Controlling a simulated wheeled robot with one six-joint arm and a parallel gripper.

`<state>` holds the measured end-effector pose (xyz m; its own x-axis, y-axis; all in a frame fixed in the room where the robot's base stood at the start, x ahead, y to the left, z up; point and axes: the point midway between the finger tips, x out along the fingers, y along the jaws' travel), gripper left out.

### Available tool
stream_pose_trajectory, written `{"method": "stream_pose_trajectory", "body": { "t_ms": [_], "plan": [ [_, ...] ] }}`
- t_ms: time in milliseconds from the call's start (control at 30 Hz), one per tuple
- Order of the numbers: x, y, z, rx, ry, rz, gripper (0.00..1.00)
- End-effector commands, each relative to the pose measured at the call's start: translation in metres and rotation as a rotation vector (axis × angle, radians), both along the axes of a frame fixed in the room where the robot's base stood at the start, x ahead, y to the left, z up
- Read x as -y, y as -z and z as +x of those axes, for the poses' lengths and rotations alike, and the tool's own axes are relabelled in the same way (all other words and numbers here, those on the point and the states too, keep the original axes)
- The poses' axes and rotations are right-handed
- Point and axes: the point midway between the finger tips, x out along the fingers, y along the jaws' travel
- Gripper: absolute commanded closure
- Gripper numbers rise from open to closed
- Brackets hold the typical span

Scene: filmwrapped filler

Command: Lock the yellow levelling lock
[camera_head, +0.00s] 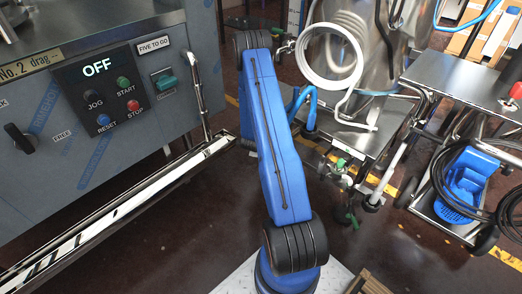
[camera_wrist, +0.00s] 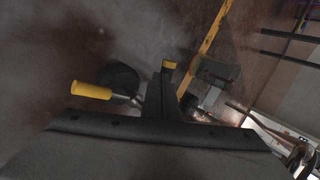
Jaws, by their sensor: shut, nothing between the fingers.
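In the wrist view, a yellow lever-like handle (camera_wrist: 91,90) sticks out to the left on a thin metal stem, beside a dark round wheel or foot (camera_wrist: 121,78). It looks like the yellow levelling lock. My gripper (camera_wrist: 167,76) is in the middle of that view, with its dark fingers together and nothing held. The handle lies left of the fingers, apart from them in the picture. A small yellow patch (camera_wrist: 169,64) shows at the finger ends; I cannot tell what it belongs to. In the head view I cannot make out the handle or my gripper.
A grey machine with a control panel (camera_head: 110,88) reading OFF stands at the left, with a metal rail (camera_head: 120,215) along it. A steel vessel and a coiled white hose (camera_head: 318,75) stand behind my arm. A steel cart (camera_head: 455,80) with blue equipment is at the right.

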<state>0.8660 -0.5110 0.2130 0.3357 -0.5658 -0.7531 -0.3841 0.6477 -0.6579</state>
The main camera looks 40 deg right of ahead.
Motion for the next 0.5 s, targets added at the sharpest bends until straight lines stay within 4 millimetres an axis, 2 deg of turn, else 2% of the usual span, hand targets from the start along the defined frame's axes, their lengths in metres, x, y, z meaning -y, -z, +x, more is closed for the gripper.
{"method": "stream_pose_trajectory", "body": {
  "t_ms": [500],
  "plan": [
    [0.023,0.0,0.019,0.0,-0.001,0.001,1.0]
  ]
}}
